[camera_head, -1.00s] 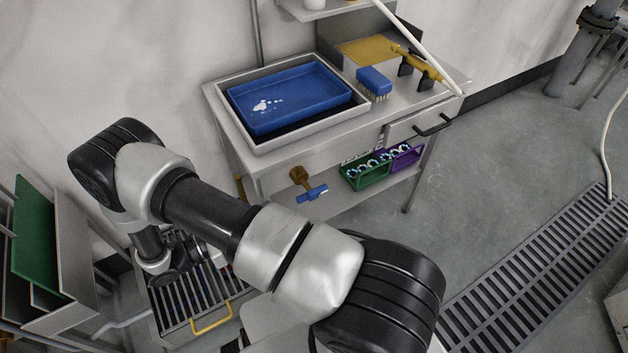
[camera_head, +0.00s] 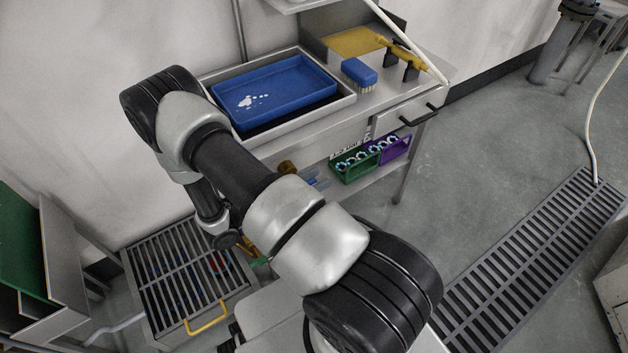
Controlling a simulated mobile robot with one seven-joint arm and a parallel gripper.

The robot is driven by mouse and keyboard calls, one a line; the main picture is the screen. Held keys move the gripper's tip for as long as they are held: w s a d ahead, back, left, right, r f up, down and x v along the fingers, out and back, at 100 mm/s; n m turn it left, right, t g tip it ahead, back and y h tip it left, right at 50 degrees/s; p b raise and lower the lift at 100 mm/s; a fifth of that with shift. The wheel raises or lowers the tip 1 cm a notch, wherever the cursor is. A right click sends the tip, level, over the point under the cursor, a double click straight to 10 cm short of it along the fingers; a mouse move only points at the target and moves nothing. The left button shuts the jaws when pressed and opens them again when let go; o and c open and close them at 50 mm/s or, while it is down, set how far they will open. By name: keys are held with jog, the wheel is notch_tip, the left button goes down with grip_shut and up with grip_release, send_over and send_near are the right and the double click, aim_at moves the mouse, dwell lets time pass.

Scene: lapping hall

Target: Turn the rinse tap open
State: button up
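The rinse tap has a brass body (camera_head: 287,167) and a blue handle (camera_head: 319,182). It sits on the front of the steel bench, below the blue tray. My arm now covers part of it, so the handle's exact angle is hard to tell. My forearm reaches down behind my upper arm to the left of the tap. My gripper is not visible; its end of the arm is hidden behind my own links.
The bench (camera_head: 400,95) carries a blue tray (camera_head: 290,88), a brush (camera_head: 359,72) and a yellow tool (camera_head: 404,54). Green (camera_head: 352,172) and purple (camera_head: 395,149) bins stand on its lower shelf. A slatted grate box (camera_head: 165,290) is at lower left.

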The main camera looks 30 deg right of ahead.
jog(key=shift+d, duration=0.1)
grip_shut()
